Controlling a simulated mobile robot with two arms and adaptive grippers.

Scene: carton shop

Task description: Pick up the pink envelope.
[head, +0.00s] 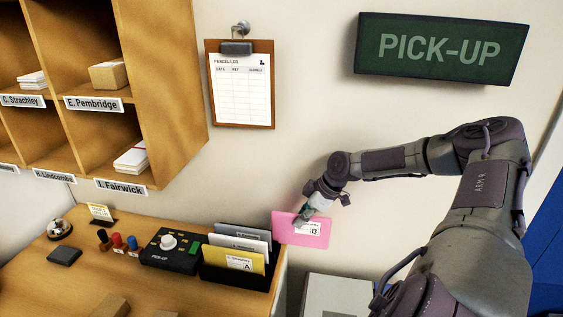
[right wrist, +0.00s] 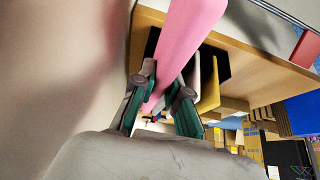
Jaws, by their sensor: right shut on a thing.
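The pink envelope (head: 296,232) has a white label with a letter B. It is in the air just right of the black envelope rack (head: 238,275), near the counter's right end. My right gripper (head: 306,222) is shut on its upper right part. In the right wrist view the pink envelope (right wrist: 184,45) runs between the two green-padded fingers of my right gripper (right wrist: 160,100). The rack holds a yellow envelope (head: 237,254) labelled A, with grey and dark ones behind it. My left gripper is not in view.
A control box (head: 172,250) with a knob stands left of the rack on the wooden counter (head: 60,290). Stamps, a bell (head: 60,229) and a small card are farther left. Pigeonholes (head: 170,90) and a clipboard (head: 241,85) hang above. A grey box (head: 335,295) stands right of the counter.

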